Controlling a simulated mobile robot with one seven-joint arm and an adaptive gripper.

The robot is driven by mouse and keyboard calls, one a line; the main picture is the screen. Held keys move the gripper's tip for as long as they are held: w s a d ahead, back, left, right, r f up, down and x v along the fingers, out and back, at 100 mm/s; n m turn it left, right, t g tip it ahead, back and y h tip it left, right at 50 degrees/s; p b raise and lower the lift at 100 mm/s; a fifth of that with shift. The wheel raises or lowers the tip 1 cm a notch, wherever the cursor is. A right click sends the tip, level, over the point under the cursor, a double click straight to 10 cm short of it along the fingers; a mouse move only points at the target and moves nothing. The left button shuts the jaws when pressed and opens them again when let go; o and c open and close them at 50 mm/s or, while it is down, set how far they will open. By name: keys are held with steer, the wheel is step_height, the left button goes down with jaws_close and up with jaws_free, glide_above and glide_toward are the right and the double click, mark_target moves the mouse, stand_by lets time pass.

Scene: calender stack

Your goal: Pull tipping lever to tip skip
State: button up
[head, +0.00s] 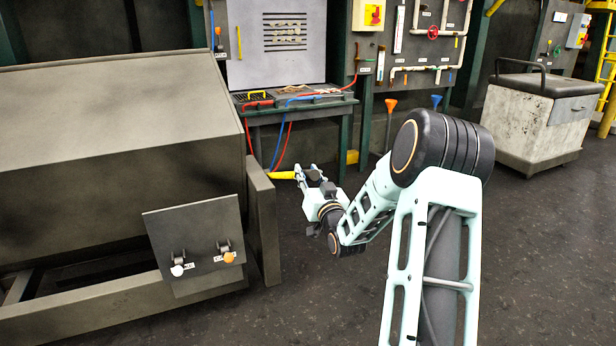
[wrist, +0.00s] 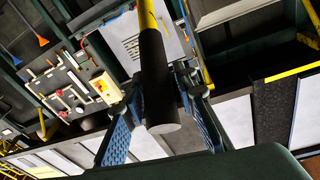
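The tipping lever (head: 283,175) shows in the head view as a short yellow bar sticking out beside the right end of the grey skip (head: 120,110). In the wrist view the lever (wrist: 160,110) is a yellow rod with a thick black end pointing toward the camera. My gripper (head: 308,174) is at the lever's free end. In the wrist view my gripper (wrist: 162,85) has its blue fingers on either side of the black end. They look spread, with narrow gaps beside the rod; contact at the fingertips is hard to judge. The skip's lid looks shut.
A panel (head: 195,245) with white and orange knobs stands on the skip's front. A bench (head: 300,100) with red and blue hoses is behind my gripper. The floor (head: 540,270) right of my arm is clear.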

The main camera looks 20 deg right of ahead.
steer(key=shift+o, duration=1.4)
steer(key=shift+f, duration=0.15)
steer(key=shift+s+f, duration=0.1)
steer(key=shift+s, duration=0.05)
steer(key=shift+s, duration=0.3)
steer(key=s+a+f, duration=0.1)
steer(key=s, duration=1)
steer(key=shift+a, duration=0.15)
